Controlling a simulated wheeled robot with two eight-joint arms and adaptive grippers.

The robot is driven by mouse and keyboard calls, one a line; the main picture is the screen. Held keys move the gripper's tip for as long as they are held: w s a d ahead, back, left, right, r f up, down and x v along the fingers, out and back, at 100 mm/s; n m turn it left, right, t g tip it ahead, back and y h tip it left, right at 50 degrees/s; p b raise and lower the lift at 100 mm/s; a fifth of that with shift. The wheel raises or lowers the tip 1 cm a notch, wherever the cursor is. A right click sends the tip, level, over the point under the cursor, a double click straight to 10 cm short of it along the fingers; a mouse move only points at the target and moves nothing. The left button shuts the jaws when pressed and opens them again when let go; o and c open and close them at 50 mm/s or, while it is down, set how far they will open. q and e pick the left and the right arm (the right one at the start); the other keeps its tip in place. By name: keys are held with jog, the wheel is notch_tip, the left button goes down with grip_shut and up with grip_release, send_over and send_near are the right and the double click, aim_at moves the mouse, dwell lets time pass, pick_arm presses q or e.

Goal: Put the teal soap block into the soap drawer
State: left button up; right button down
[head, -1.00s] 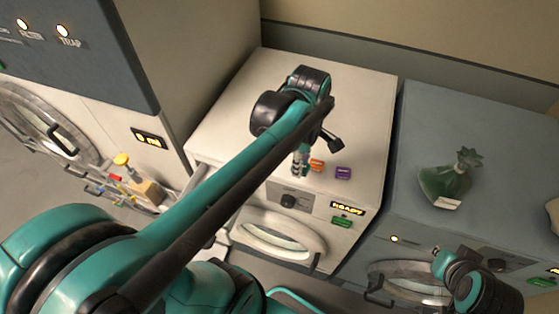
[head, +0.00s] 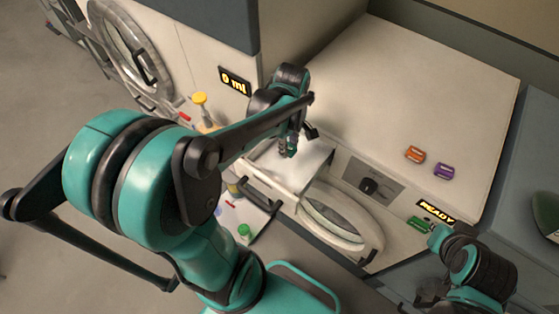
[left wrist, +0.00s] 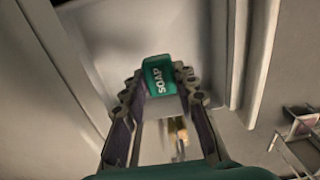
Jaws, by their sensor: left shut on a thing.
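The teal soap block (left wrist: 160,75), lettered SOAP, is between the fingertips of my left gripper (left wrist: 160,92) in the left wrist view. In the head view my left gripper (head: 289,146) is shut on it, with the block small and partly hidden. It is over the open pale drawer (head: 308,172) at the left front of the white washer. The left wrist view shows the drawer's pale inside (left wrist: 150,30) beyond the block; the block's height above its floor is unclear. My right arm is at the lower right of the head view; its fingers cannot be made out.
An orange block (head: 415,154) and a purple block (head: 444,170) lie on the white washer top (head: 420,90). A yellow-capped bottle (head: 199,100) stands left of the drawer. A green-capped item (head: 244,231) is below.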

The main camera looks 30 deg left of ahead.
aim_at(288, 164)
pick_arm(q)
notch_tip(288, 164, down, 7)
jog(key=shift+w+d+f+b, duration=0.1)
jog(key=shift+d+b, duration=0.05)
jog(key=shift+b, duration=0.4)
jog(key=shift+f, duration=0.2)
jog(key=o, duration=0.9)
jog(key=shift+r, duration=0.15)
